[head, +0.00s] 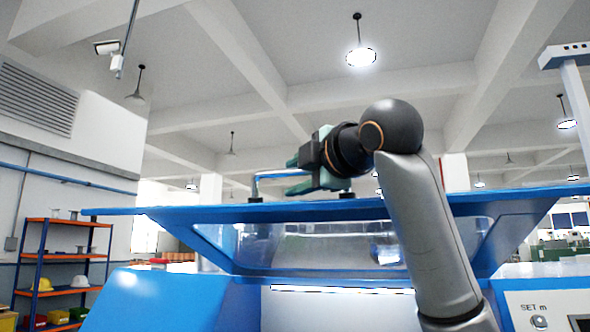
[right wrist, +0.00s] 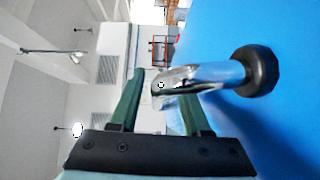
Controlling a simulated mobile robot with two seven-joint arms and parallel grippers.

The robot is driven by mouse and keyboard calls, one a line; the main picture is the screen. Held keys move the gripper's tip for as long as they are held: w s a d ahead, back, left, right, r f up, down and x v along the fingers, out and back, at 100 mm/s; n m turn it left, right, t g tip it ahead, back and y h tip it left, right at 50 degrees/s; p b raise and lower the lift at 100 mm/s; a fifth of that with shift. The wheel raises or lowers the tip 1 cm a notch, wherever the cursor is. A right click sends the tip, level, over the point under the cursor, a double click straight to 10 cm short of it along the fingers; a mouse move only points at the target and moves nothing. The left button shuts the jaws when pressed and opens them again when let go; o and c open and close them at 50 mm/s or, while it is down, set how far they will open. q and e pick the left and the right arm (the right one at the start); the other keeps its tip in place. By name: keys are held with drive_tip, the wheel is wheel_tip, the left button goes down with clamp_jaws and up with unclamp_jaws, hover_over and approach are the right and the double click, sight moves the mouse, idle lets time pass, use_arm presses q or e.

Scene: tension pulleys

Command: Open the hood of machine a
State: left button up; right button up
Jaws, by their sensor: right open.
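The hood (head: 160,213) of the machine is a blue cover with a clear window (head: 340,248) below its top edge. A chrome bar handle (head: 268,174) on black feet stands on its top. My right gripper (head: 290,176) is open at the handle, its green fingers pointing left, one higher than the other. In the right wrist view, the handle (right wrist: 205,75) reaches in between the fingertips (right wrist: 161,82), and the blue hood surface (right wrist: 285,110) lies to the right. Whether a finger touches the bar I cannot tell. My left gripper is out of view.
The machine's blue body (head: 165,300) fills the lower front, with a white control panel (head: 550,308) at the lower right. An orange and blue shelf (head: 65,265) stands far left. The space above the hood is free up to the ceiling lamps.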

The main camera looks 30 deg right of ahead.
drive_tip(key=shift+w, duration=0.25)
clamp_jaws()
drive_tip(key=shift+f, duration=0.1)
idle(1.2)
